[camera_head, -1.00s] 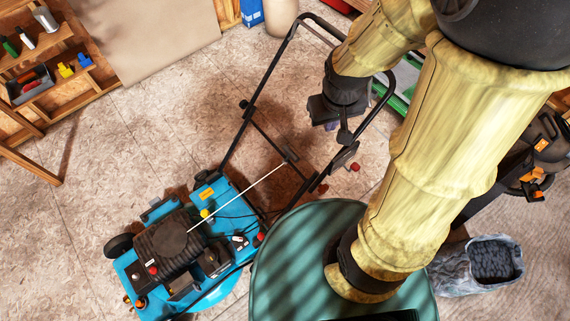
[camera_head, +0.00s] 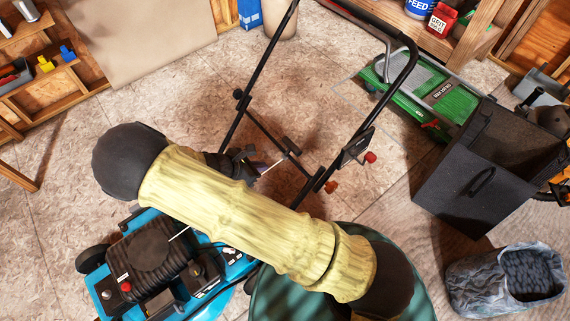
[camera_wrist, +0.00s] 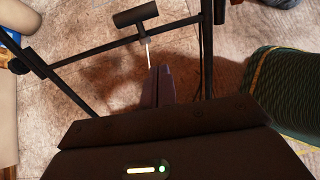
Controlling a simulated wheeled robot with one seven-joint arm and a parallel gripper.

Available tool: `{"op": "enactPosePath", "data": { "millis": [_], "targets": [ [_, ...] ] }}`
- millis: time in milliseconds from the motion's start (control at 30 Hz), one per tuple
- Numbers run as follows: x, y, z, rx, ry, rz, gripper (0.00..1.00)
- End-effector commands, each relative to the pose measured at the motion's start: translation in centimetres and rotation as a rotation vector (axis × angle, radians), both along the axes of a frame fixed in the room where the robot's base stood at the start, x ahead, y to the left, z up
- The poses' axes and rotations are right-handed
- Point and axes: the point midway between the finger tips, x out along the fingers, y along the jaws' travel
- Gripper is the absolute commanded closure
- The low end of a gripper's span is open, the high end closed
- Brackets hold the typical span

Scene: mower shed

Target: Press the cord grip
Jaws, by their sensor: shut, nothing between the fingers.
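The blue mower (camera_head: 215,262) stands on the floor at lower left in the head view, partly hidden behind my arm. Its cord grip is a small dark T-shaped handle (camera_head: 291,146) on the end of a white cord, near the mower's handlebar. In the wrist view the grip (camera_wrist: 136,15) is at top centre, with the cord running down from it to beside my fingertips. My gripper (camera_head: 262,165) is left of the grip in the head view, partly behind my arm. In the wrist view its fingers (camera_wrist: 159,72) are together and empty, apart from the grip's crossbar.
The black handlebar (camera_head: 402,72) rises around the grip, with a red knob (camera_head: 370,157) on its right side. Floor at left is open.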

Motion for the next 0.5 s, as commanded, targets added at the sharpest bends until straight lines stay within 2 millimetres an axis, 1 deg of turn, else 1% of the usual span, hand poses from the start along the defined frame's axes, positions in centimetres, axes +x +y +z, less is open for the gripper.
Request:
{"op": "enactPosePath", "data": {
  "millis": [33,67,367,500],
  "targets": [
    [0.04,0.45,-0.81,-0.022,0.0,0.033,1.0],
    [0.09,0.58,-0.89,-0.029,0.0,0.044,1.0],
    [0.12,0.66,-0.75,-0.035,0.002,0.053,1.0],
    [0.28,0.35,-1.04,-0.035,0.002,0.05,1.0]
  ]
}}
